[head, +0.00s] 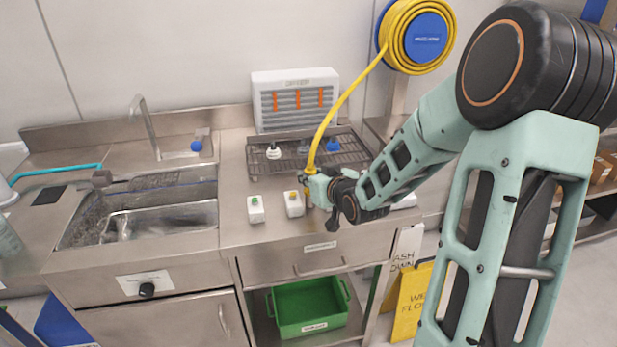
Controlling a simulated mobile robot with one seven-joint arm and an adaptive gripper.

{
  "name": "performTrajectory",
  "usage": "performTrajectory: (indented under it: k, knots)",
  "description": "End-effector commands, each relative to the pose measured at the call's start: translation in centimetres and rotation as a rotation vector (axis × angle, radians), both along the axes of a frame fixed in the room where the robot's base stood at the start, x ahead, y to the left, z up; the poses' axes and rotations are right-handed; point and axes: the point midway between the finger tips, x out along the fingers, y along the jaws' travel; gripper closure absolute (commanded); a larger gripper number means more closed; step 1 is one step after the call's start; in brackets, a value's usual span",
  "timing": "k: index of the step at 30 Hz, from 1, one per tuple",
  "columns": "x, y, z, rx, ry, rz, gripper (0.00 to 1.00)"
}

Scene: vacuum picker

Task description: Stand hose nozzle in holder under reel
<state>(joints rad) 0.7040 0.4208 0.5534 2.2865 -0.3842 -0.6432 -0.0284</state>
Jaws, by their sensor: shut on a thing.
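My gripper (315,186) is shut on the hose nozzle (310,171), above the counter at the front edge of the wire rack. Only a small yellow part of the nozzle shows; the gripper hides the rest. The yellow hose (344,98) runs from the nozzle up and right to the wall reel. The reel (425,37) has a blue hub with yellow hose coiled around it, at the top right. I cannot make out the holder under the reel; my arm covers part of that area.
A wire rack (262,163) holds several suction cups, including a white one (273,151) and a blue one (333,144). A sink (150,212) lies left. A green crate (309,306) sits below.

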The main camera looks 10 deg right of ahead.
Motion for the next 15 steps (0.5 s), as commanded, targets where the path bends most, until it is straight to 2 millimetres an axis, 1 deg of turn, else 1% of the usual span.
performTrajectory:
  k: [4,8,9,13,15]
  knots:
    - [0.07,-0.03,0.21,-0.001,-0.002,-0.001,1.0]
    - [0.08,-0.04,-0.28,-0.001,-0.002,-0.001,1.0]
    - [0.04,-0.05,-0.21,0.0,0.0,-0.001,0.75]
    - [0.03,-0.06,-0.17,0.0,0.0,-0.001,0.6]
    - [0.03,-0.06,-0.17,0.0,0.0,-0.001,0.6]
